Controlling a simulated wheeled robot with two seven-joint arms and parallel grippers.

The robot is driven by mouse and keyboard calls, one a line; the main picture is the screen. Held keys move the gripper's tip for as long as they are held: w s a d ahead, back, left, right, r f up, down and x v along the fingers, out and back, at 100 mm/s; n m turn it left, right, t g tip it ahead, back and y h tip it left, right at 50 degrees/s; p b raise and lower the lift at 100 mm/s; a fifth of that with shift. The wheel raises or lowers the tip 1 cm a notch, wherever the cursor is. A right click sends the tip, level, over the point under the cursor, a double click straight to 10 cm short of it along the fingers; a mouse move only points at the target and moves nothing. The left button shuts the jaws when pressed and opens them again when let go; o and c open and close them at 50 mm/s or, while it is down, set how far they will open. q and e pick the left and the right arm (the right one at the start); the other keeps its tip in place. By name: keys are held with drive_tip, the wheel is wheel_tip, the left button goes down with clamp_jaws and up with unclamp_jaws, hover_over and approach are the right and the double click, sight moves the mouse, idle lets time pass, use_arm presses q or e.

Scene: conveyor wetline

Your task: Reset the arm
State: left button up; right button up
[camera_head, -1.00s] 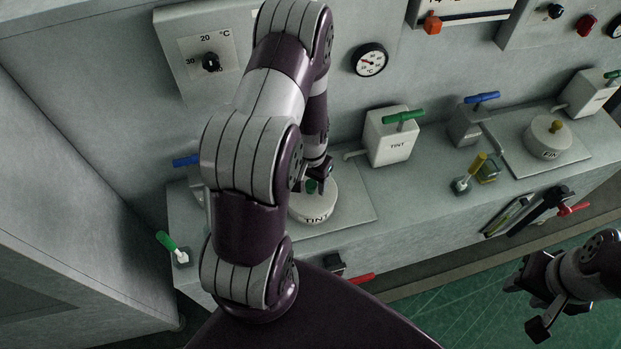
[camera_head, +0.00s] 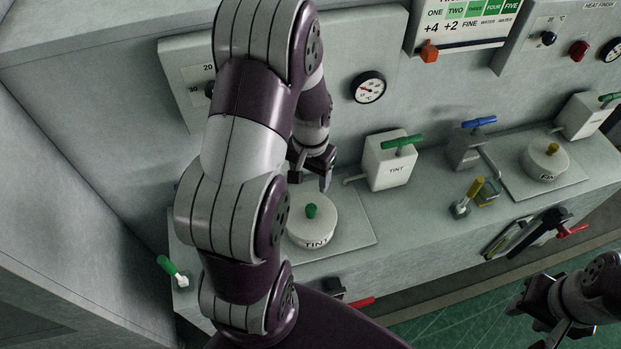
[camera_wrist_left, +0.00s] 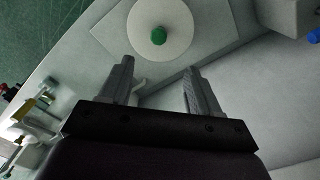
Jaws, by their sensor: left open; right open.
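My left gripper (camera_head: 311,176) is open and empty, raised just behind the round white TINT pot (camera_head: 316,228) with its green knob (camera_head: 311,211). In the left wrist view, the two fingers (camera_wrist_left: 157,82) stand apart with nothing between them. The pot's lid (camera_wrist_left: 172,20) and green knob (camera_wrist_left: 158,36) lie beyond the fingertips, apart from them. My right gripper (camera_head: 529,313) is low at the right over the green floor, partly cut off by the picture edge, and holds nothing that I can see.
A TINT box (camera_head: 390,165) with a green lever stands right of the left gripper. A dial gauge (camera_head: 368,87) is on the wall behind. Further right are a blue-handled tap (camera_head: 466,148), a yellow-handled lever (camera_head: 467,197) and a second pot (camera_head: 545,163). A green-handled lever (camera_head: 173,270) is at the left.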

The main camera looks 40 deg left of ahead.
idle(0.4)
use_arm(q)
drive_tip(key=s+d+r+p, duration=0.1)
drive_tip(key=s+d+r, duration=0.1)
drive_tip(key=d+r, duration=0.3)
drive_tip(key=s+d+r+m+t+p, duration=0.1)
drive_tip(key=s+d+r+p, duration=0.1)
drive_tip(key=d+r, duration=0.3)
drive_tip(key=shift+s+d+r, duration=0.4)
drive_tip(key=shift+s+d, duration=0.2)
drive_tip(key=shift+s, duration=0.2)
